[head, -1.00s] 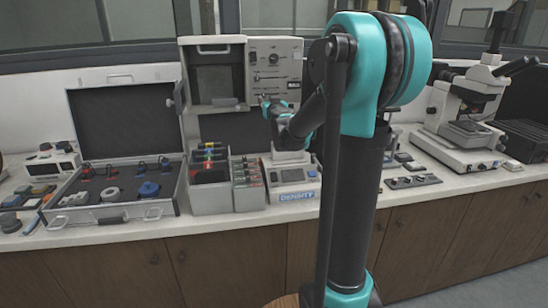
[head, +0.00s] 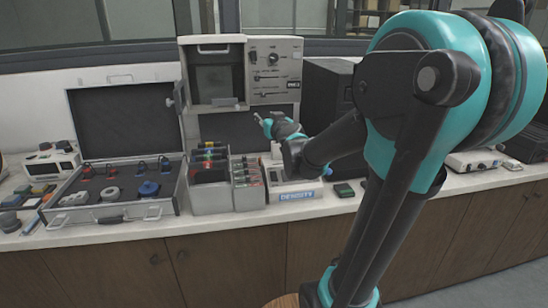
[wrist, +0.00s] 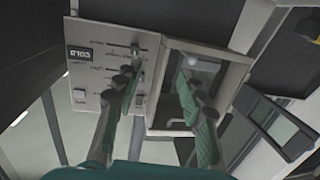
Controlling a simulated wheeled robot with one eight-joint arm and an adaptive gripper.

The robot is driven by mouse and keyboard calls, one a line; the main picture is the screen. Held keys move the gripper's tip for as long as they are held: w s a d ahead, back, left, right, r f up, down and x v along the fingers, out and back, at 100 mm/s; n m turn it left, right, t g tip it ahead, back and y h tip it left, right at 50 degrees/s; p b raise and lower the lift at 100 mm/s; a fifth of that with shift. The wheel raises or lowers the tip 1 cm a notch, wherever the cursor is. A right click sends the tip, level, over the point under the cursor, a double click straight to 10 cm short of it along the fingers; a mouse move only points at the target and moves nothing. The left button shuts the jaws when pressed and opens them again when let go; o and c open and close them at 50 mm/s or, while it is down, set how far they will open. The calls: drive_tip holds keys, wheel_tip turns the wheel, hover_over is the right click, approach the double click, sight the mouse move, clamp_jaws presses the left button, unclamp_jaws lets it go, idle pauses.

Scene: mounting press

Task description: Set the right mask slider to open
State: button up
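The press's control panel (head: 283,68) is the light front right of its chamber in the head view. A dark round knob (head: 273,59) and a small slider handle (head: 257,78) show on it. The wrist view shows the panel (wrist: 88,35) upside down, with slots and a slider handle (wrist: 135,49). Which handle is the right mask slider, and its setting, I cannot tell. My gripper (head: 263,121) is below the panel's lower edge. In the wrist view my gripper (wrist: 158,82) has its teal fingers wide apart, with nothing between them. The left finger overlaps part of the panel.
The open chamber (head: 215,82) is left of the panel. Below stand a rack of coloured items (head: 210,195) and a small device labelled DENSITY (head: 297,195). An open case (head: 125,120) lies further left. A dark box (head: 325,90) stands right of the press.

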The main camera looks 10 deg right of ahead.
drive_tip(key=s+f+g, duration=0.1)
drive_tip(key=s+f, duration=0.1)
drive_tip(key=f, duration=0.1)
drive_tip(key=s+f+g, duration=0.1)
drive_tip(key=s+f, duration=0.1)
drive_tip(key=f, duration=0.2)
drive_tip(key=s+f+g, duration=0.1)
drive_tip(key=s+f, duration=0.1)
drive_tip(key=f, duration=0.1)
drive_tip(key=shift+s+d+f+g, duration=0.15)
drive_tip(key=shift+s+d+g, duration=0.15)
drive_tip(key=shift+g, duration=0.1)
drive_tip(key=shift+s+d+f+m+h, duration=0.3)
drive_tip(key=shift+s+d+f+h, duration=0.15)
drive_tip(key=shift+f, duration=0.2)
drive_tip(key=w+a+r+n+t+y, duration=0.1)
drive_tip(key=w+a+r+t+y, duration=0.15)
drive_tip(key=w+r, duration=0.4)
drive_tip(key=m+t+h, duration=0.2)
drive_tip(key=h, duration=0.2)
approach(264, 94)
drive_tip(key=w, duration=0.8)
drive_tip(key=shift+w+a+f, duration=0.1)
drive_tip(key=shift+w+f, duration=0.1)
drive_tip(key=shift+w, duration=0.15)
drive_tip(key=shift+c, duration=0.3)
clamp_jaws()
